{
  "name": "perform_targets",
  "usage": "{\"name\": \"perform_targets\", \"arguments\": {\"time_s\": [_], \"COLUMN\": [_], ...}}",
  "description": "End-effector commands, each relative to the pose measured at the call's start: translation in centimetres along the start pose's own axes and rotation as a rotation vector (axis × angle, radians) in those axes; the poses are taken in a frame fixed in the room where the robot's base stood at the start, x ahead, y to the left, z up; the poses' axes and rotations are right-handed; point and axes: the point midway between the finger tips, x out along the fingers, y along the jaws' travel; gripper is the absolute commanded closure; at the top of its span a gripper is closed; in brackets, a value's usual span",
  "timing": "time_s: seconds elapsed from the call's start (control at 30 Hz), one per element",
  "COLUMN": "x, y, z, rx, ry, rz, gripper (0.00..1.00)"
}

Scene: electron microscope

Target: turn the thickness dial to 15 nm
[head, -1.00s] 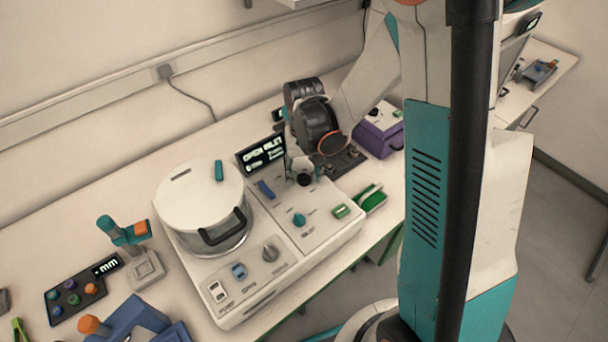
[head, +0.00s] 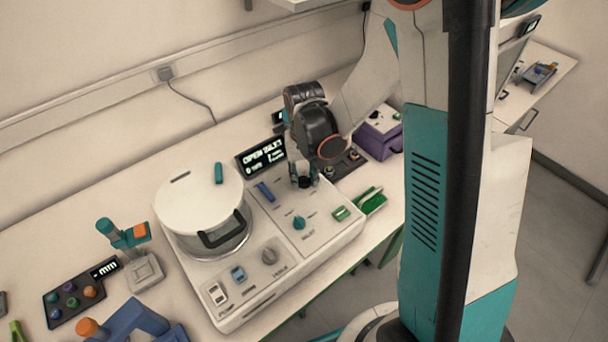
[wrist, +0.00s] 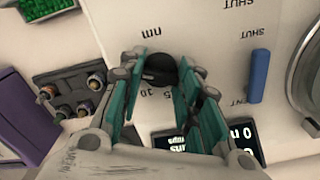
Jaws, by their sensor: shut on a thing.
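The thickness dial is a black round knob (wrist: 160,68) on the white panel of the coating machine (head: 325,221). In the wrist view it sits between the teal fingers of my gripper (wrist: 164,66), which is shut on it from both sides. Printed marks "nm", "10" and a partly hidden "5" show around the dial. I cannot tell which mark the dial points at. In the head view my gripper (head: 303,174) reaches down over the dial beside the dark display (head: 262,155), which reads "OPEN INLET" above smaller text.
A blue lever (head: 264,191) and a teal knob (head: 299,222) are near the dial. The white-lidded chamber (head: 185,200) stands left. A green tray (head: 373,201) and a purple box (head: 381,140) lie to the right.

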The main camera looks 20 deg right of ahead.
Motion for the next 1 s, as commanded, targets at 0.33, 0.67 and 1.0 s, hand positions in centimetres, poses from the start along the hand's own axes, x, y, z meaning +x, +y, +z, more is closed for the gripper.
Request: {"name": "perform_targets", "arguments": {"time_s": [0.33, 0.67, 1.0], "x": [0.11, 0.06, 0.03], "y": [-0.01, 0.0, 0.0], "z": [0.01, 0.01, 0.0], "rx": [-0.25, -0.488, -0.614], "ry": [0.0, 0.0, 0.0], "rz": [0.0, 0.0, 0.0], "gripper": [0.93, 0.93, 0.93]}}
